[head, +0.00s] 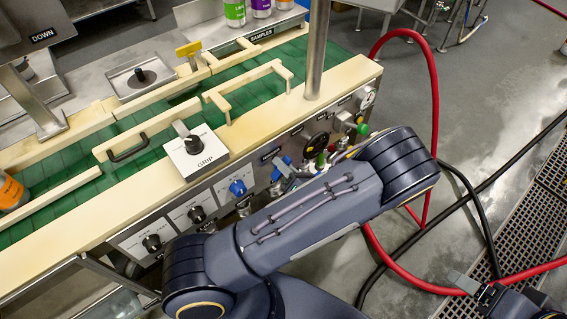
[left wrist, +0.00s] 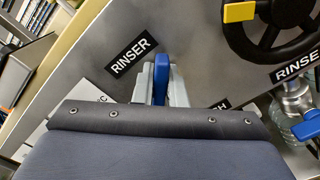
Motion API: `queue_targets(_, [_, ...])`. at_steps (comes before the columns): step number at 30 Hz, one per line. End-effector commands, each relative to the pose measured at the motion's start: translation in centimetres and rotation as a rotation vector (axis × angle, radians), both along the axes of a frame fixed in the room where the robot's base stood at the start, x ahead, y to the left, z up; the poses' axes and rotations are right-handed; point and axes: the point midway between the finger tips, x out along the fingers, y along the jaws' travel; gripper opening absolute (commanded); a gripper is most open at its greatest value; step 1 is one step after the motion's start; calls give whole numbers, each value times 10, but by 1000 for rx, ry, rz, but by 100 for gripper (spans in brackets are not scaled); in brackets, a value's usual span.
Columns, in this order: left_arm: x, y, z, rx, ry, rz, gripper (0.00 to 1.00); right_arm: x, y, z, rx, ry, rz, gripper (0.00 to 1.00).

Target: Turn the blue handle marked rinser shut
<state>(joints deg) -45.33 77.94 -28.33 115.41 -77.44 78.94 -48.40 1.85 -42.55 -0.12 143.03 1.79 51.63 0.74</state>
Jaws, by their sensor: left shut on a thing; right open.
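The blue handle (left wrist: 162,75) beside the RINSER label (left wrist: 132,56) shows in the middle of the left wrist view, pointing up the picture. The grey fingers of my left gripper (left wrist: 160,88) are on both sides of it, shut on it. The handle's lower part is hidden by the gripper's dark body. In the head view my left gripper (head: 289,172) is at the machine's front panel, partly hidden by my own arm. My right gripper (head: 474,286) is open and empty over the floor at the lower right, away from the panel.
A black handwheel with a yellow tag (left wrist: 240,12) and another blue handle (left wrist: 308,126) by a label starting RINSE are right of the held handle. The panel also carries a blue knob (head: 237,188) and black knobs. A red hose (head: 436,110) loops beside the machine.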

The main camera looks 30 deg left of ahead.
Motion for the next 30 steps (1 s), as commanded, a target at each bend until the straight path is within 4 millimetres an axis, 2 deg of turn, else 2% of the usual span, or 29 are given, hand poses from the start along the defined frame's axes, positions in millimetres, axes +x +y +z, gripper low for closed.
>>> queue_targets(8, [0,-1,0,0,1,-2,0,0,0,0,0,0,0,80])
queue_targets(9, [0,-1,0,-1,0,-2,13,0,0,0,0,0,0,80])
queue_targets(14, [0,0,0,0,0,-1,33,0,0,0,0,0,0,80])
queue_targets(23, [0,-2,0,0,-1,-1,33,0,0,-1,0,0,0,80])
queue_targets(26, [-3,-10,-1,0,-1,-3,33,0,0,-3,0,0,0,80])
queue_targets(30, [-12,-33,-2,-2,-2,-6,33,0,0,-8,0,0,0,80])
